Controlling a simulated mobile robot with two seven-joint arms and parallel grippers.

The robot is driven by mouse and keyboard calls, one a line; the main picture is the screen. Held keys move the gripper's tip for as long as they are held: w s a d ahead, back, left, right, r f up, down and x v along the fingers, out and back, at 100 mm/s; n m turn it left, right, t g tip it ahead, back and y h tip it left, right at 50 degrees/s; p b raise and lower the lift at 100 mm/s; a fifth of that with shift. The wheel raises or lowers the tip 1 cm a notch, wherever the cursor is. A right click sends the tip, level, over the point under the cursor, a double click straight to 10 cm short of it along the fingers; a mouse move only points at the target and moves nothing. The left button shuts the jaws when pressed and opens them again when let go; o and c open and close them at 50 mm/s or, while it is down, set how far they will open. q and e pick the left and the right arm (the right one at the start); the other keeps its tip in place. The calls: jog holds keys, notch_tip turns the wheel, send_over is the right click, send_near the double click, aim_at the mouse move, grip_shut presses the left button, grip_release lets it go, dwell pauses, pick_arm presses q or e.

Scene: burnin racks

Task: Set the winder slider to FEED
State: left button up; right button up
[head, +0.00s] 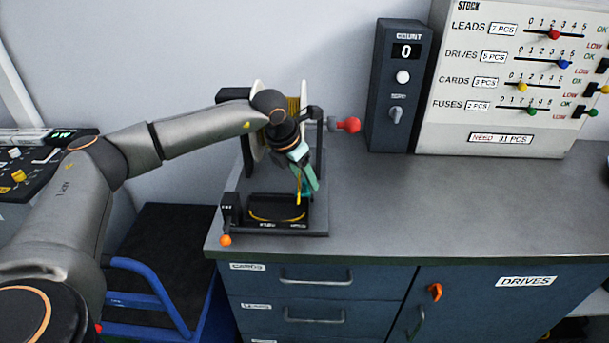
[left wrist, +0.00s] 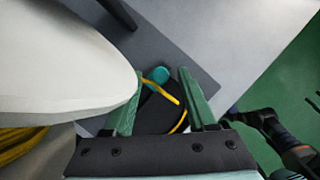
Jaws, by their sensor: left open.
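The winder (head: 316,170) stands at the left end of the counter, with a pale-sided reel of yellow wire and a red crank knob (head: 348,125) on its right. A low black block at its front carries small labels, too small to read surely, and a yellow wire loop. My left gripper (head: 305,188) is over this block, pointing down, with green fingers. In the left wrist view the fingers (left wrist: 158,108) are open, with a teal round knob (left wrist: 160,75) and yellow wire seen between and beyond them. I cannot tell whether they touch, or which setting the slider has.
An orange ball-ended lever (head: 226,240) sticks out at the winder's front left. A dark COUNT box (head: 398,88) showing 0 and a white STOCK panel (head: 510,140) stand at the back. The counter (head: 450,205) is clear to the right.

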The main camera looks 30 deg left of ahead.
pick_arm(q)
jog(key=shift+w+f, duration=0.1)
jog(key=shift+f, duration=0.2)
grip_shut()
dwell(1.3)
